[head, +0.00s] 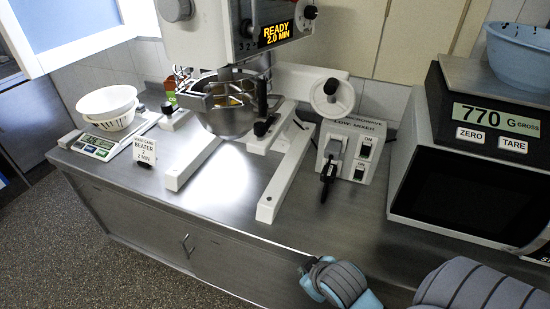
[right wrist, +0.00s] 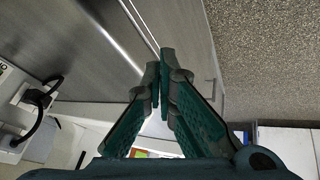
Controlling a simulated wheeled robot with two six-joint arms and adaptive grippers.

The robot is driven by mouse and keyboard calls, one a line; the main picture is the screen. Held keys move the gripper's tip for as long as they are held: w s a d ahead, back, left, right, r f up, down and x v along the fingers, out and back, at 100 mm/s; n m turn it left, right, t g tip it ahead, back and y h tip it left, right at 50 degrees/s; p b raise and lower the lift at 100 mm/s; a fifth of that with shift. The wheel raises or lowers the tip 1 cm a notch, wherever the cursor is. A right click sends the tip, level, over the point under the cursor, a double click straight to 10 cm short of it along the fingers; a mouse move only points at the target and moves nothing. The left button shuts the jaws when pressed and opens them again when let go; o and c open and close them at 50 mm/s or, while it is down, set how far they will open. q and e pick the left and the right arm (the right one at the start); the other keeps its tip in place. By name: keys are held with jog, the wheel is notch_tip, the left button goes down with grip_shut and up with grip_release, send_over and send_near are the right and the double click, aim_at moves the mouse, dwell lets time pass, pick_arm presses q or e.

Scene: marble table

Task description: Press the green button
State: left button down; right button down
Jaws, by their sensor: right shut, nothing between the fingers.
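A small green piece (head: 169,87) shows at the left of the stand mixer (head: 215,25), behind its bowl (head: 232,118); it is too small to tell whether it is the green button. The mixer's display (head: 276,34) reads "READY 2.0 MIN". My right gripper (right wrist: 161,62) is shut and empty in the right wrist view, its teal fingers over the counter's front edge. My right arm enters the head view at the bottom right, well away from the mixer's left side. My left gripper is out of view.
The front counter (head: 220,215) is clear.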

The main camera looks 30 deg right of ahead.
jog(key=w+d+r+n+t+h, duration=0.2)
jog(key=w+d+r+t, duration=0.25)
jog(key=w+r, duration=0.6)
jog(key=w+d+r+n+t+h, duration=0.1)
jog(key=w+d+r+n+t, duration=0.3)
jog(key=w+r, duration=0.6)
jog(key=d+r+t+h, duration=0.2)
jog(key=d+r+t, duration=0.1)
jog(key=r, duration=1.3)
jog(key=d+r+n+t+h, duration=0.1)
jog(key=d+r, duration=0.4)
jog(key=r, duration=1.2)
jog(key=t+h, duration=0.1)
jog(key=t, duration=0.1)
jog(key=shift+w+r+t+h, duration=0.2)
jog(key=shift+w+t+h, duration=0.1)
jog(key=shift+t, duration=0.05)
jog(key=shift+w+d, duration=0.1)
jog(key=w+a+p, duration=0.2)
jog(key=w+p, duration=0.1)
jog(key=w, duration=0.5)
jog(key=shift+w+a, duration=0.15)
jog(key=shift+a, duration=0.05)
